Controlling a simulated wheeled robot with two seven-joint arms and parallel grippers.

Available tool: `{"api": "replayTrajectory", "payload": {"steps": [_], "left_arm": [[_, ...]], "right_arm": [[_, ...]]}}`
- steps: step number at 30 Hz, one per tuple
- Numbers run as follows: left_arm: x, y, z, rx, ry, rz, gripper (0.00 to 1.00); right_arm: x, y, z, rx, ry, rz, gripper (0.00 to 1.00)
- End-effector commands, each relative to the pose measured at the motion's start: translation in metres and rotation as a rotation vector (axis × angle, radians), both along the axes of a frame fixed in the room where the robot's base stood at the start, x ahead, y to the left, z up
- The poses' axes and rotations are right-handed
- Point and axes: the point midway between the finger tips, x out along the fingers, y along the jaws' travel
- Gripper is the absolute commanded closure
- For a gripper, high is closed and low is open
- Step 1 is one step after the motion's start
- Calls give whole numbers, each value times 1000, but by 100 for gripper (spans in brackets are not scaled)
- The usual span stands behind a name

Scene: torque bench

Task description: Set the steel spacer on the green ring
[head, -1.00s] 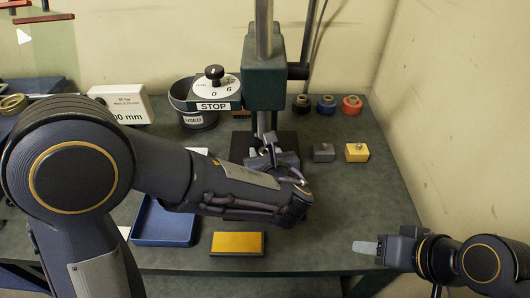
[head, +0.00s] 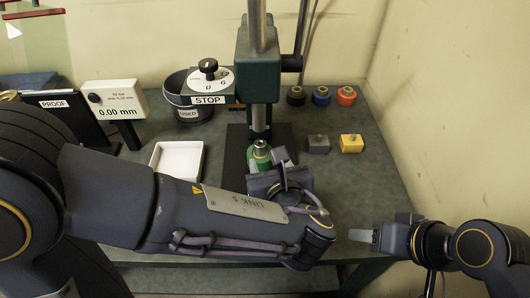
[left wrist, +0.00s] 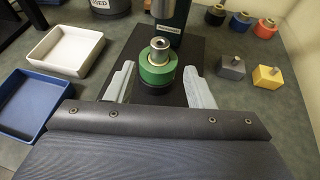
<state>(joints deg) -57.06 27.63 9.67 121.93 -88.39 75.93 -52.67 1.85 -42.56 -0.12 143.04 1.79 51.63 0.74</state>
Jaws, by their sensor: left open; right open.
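The green ring (left wrist: 156,73) stands on the dark press base under the ram; it also shows in the head view (head: 260,158). A small steel collar with a hole, seemingly the steel spacer (left wrist: 160,44), sits upright on top of it at its middle, above a brass-coloured band. My left gripper (left wrist: 160,68) is open, with one pale finger on each side of the ring and gaps between; it also shows in the head view (head: 270,162). My right gripper (head: 363,236) is empty at the front right, near the bench edge.
The green press column (head: 258,65) stands behind the ring. A grey block (head: 317,145) and a yellow block (head: 351,144) lie to the right, with several rollers behind them. A white tray (left wrist: 52,64) and a blue tray (left wrist: 14,128) lie left.

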Motion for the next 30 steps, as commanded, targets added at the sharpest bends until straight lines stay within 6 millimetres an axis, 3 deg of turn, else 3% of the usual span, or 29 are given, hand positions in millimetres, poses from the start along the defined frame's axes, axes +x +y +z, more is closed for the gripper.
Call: {"api": "replayTrajectory", "payload": {"steps": [5, 14, 17, 20, 24, 27, 30], "left_arm": [[-13, -3, 5, 0, 0, -1, 52], [-12, 6, 5, -25, 14, 32, 52], [-8, 42, 1, -129, 67, 162, 52], [-11, 102, -9, -337, 155, 406, 52], [-43, 180, -33, -736, 261, 853, 52], [-75, 212, -47, -1043, 296, 1172, 52], [-105, 228, -56, -1365, 295, 1487, 52]], "right_arm": [[0, 0, 1, 0, 0, 0, 52], [0, 0, 1, 0, 0, 0, 52], [0, 0, 1, 0, 0, 0, 52], [0, 0, 1, 0, 0, 0, 52], [0, 0, 1, 0, 0, 0, 52], [0, 0, 1, 0, 0, 0, 52], [0, 0, 1, 0, 0, 0, 52]]}}
